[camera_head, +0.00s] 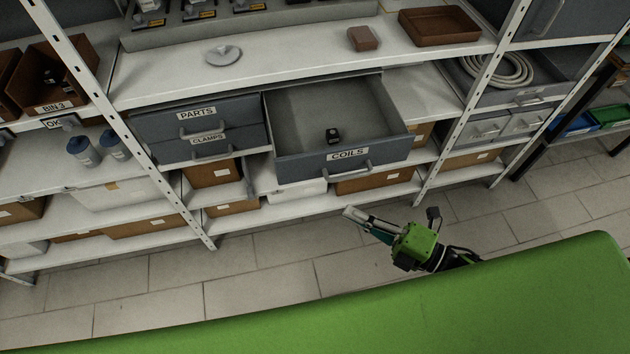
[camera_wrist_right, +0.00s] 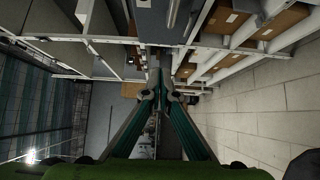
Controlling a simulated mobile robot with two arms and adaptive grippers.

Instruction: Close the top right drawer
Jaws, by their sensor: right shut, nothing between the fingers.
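The top right drawer (camera_head: 345,155) is grey-blue, labelled COILS, and stands pulled out from the shelf unit. A small dark part (camera_head: 333,136) lies inside it. Its light bar handle (camera_head: 348,170) is on the front face. My right gripper (camera_head: 350,213) is below and in front of the drawer, apart from it, pointing left in the head view. Its fingers are shut and empty; in the right wrist view the fingertips (camera_wrist_right: 160,82) meet near the middle. My left gripper is in neither view.
The PARTS drawer (camera_head: 190,117) and CLAMPS drawer (camera_head: 208,149) on the left are closed. Metal uprights (camera_head: 485,80) flank the bay. Tiled floor (camera_head: 260,290) in front is clear.

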